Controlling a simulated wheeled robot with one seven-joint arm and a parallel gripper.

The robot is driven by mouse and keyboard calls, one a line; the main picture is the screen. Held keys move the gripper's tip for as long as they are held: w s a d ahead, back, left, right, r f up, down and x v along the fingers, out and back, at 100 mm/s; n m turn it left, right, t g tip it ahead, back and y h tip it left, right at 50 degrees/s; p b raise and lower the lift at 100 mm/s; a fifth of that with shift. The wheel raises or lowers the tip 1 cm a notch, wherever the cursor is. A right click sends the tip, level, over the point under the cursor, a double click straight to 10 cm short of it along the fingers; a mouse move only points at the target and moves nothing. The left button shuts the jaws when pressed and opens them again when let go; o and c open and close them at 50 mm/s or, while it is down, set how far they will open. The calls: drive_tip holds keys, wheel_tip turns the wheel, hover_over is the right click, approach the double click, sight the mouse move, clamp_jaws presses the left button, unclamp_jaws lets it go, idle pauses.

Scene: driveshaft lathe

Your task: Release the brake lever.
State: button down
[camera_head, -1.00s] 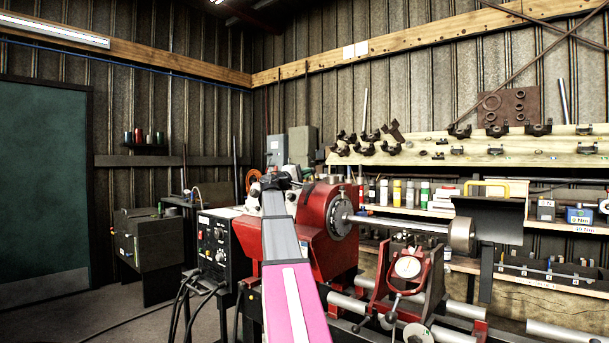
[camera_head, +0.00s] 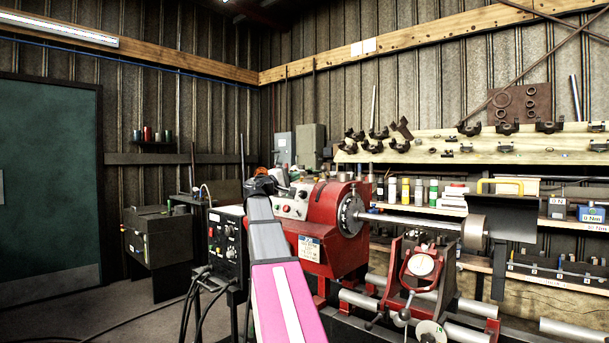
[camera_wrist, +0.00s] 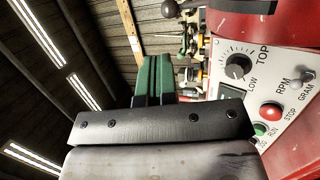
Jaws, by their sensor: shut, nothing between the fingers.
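The red lathe headstock (camera_head: 335,215) stands at the centre of the head view. Its light control panel (camera_head: 292,203) is just right of my gripper (camera_head: 262,184), whose fingers are hidden there. In the wrist view, my gripper's green fingers (camera_wrist: 154,75) are together and empty, beyond a dark bar with screws. The panel (camera_wrist: 262,85), with a dial, a red button and a green button, lies right of the fingers. A dark ball knob on a rod (camera_wrist: 170,9) shows at the top, apart from the fingers. I cannot tell whether it belongs to the brake lever.
A black control box with cables (camera_head: 226,240) stands left of my arm. The chuck (camera_head: 351,210) and a long shaft (camera_head: 410,220) extend right. Open floor (camera_head: 60,310) lies at the left.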

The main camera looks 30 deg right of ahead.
drive_tip(key=shift+v, duration=1.3)
drive_tip(key=shift+r, duration=0.1)
drive_tip(key=s+a+f+y, duration=0.1)
drive_tip(key=a+f+y, duration=0.2)
drive_tip(key=f, duration=1)
drive_tip(key=a+f+n+t+y, duration=0.1)
drive_tip(key=a+f+y, duration=0.3)
drive_tip(key=f, duration=1)
drive_tip(key=s+a+f+y, duration=0.1)
drive_tip(key=a+f+y, duration=0.2)
drive_tip(key=f, duration=1)
drive_tip(key=s+a+f+g+y, duration=0.1)
drive_tip(key=s+a+f+y, duration=0.2)
drive_tip(key=s+a+f, duration=0.3)
drive_tip(key=s+a+f+m+g+y, duration=0.1)
drive_tip(key=s+a+f+y, duration=0.3)
drive_tip(key=f, duration=0.9)
drive_tip(key=s+a+f+m+g+y, duration=0.1)
drive_tip(key=s+a+f+g+y, duration=0.1)
drive_tip(key=s+a+f, duration=0.7)
drive_tip(key=shift+a+f+y, duration=0.15)
drive_tip(key=shift+a+y, duration=0.35)
drive_tip(key=shift+y, duration=0.4)
